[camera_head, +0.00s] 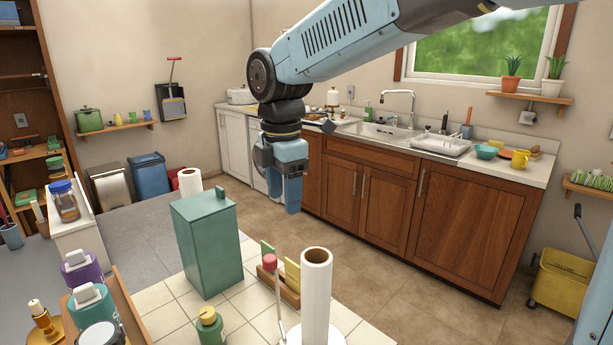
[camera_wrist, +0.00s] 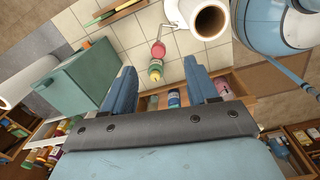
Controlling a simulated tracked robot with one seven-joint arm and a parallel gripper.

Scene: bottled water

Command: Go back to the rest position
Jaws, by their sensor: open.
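My gripper (camera_head: 290,195) hangs pointing down from my blue arm, in the air in front of the wooden kitchen cabinets in the head view. In the wrist view my gripper (camera_wrist: 160,88) shows two blue fingers spread apart with nothing between them. It is open and empty. No bottle is held. Beyond the fingers in the wrist view lie a tiled top and a small green bottle with a yellow cap (camera_wrist: 155,70).
A teal box (camera_head: 208,245), a paper towel roll (camera_head: 316,290) and a green bottle (camera_head: 210,325) stand on the tiled top. Purple and teal bottles stand at lower left. A counter with a sink (camera_head: 375,131) runs behind. Floor shows between.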

